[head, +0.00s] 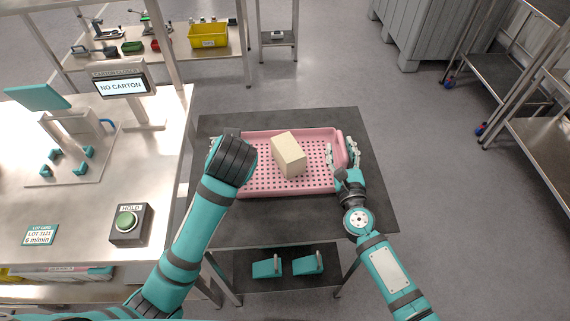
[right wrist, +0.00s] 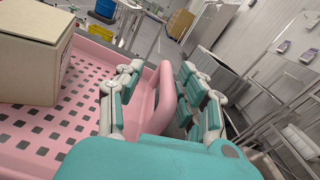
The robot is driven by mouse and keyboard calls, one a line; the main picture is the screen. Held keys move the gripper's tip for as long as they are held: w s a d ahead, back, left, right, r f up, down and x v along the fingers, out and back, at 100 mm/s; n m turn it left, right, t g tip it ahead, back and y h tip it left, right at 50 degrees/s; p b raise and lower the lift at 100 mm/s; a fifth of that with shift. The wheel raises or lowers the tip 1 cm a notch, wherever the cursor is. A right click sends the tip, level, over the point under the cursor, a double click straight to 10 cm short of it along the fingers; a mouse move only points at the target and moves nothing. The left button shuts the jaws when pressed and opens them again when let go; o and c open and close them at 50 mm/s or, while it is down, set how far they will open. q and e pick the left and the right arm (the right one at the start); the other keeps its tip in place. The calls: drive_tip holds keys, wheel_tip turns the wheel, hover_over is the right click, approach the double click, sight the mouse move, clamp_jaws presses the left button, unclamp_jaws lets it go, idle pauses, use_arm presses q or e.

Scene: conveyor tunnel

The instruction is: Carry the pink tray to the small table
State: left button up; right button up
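The pink tray (head: 265,181), with a perforated floor, lies flat on a dark-topped table (head: 290,222) in the head view. A pale cream box (head: 288,155) sits inside it. My right gripper (head: 342,154) is at the tray's right end. In the right wrist view, the open fingers of this gripper (right wrist: 165,95) stand on either side of the pink end handle (right wrist: 166,90), with gaps visible. My left gripper (head: 211,146) is at the tray's left end. Its wrist hides most of the fingers, so its grip cannot be seen.
A steel bench with a NO CARTON screen (head: 122,85) and a green HOLD button (head: 126,221) stands left. A small stand (head: 278,38) is at the back, beside a bench with a yellow bin (head: 209,36). Shelving racks (head: 510,75) stand right. Grey floor between is clear.

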drive_tip(key=s, duration=0.4)
drive_tip(key=s+d, duration=0.1)
drive_tip(key=s, duration=0.3)
drive_tip(key=s+d, duration=0.1)
drive_tip(key=s, duration=0.3)
drive_tip(key=shift+w+a, duration=0.1)
